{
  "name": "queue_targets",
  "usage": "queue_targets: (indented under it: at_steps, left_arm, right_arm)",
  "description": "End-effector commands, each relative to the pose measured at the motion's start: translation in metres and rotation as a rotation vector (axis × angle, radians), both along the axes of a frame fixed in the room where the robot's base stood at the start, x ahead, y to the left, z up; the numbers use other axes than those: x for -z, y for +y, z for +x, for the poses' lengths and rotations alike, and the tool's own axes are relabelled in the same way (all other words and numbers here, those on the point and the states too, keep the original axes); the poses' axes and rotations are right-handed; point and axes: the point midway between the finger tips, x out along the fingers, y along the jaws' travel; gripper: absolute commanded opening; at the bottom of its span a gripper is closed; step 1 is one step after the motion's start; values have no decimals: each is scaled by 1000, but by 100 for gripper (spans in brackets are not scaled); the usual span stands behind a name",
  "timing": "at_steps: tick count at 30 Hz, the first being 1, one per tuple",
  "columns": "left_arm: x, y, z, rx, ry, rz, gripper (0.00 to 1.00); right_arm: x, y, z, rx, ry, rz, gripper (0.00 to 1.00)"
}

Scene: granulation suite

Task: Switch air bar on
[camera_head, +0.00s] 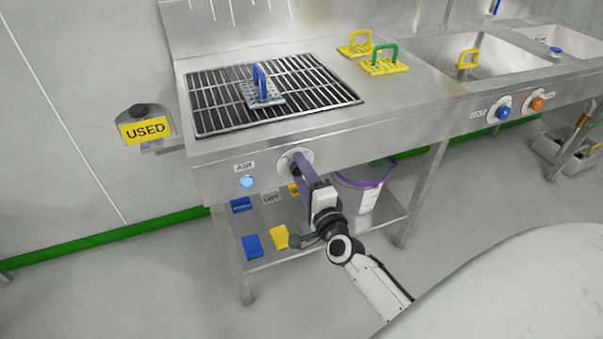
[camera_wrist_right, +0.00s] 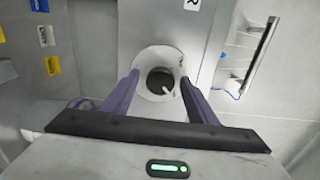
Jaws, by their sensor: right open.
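The air bar's control is a round dial with a white ring and dark centre (camera_wrist_right: 158,80), on the steel front panel beside the AIR label (camera_head: 244,166). In the head view its white ring (camera_head: 285,158) is partly hidden behind my right gripper. A small light-coloured pointer shows on the dark centre. A blue round light or button (camera_head: 247,182) sits below the AIR label. My right gripper (camera_head: 299,160) has purple fingers and is open. In the wrist view its fingertips (camera_wrist_right: 159,82) lie on either side of the dial; I cannot tell whether they touch it. My left gripper is not in view.
A grate (camera_head: 215,105) with a blue-handled plate (camera_head: 263,94) lies above the panel. A USED sign (camera_head: 145,129) projects at left.

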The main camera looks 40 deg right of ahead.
Motion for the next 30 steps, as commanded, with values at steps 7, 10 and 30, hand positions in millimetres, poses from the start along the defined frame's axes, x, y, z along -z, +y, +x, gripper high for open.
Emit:
queue_targets:
  at_steps: [7,10,30]
  left_arm:
    - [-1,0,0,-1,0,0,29]
    - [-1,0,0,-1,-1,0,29]
    - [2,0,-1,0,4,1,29]
  right_arm:
    - [1,5,-22,0,2,-1,53]
    - [2,10,-42,-1,3,0,53]
    - [0,24,-100,0,0,0,53]
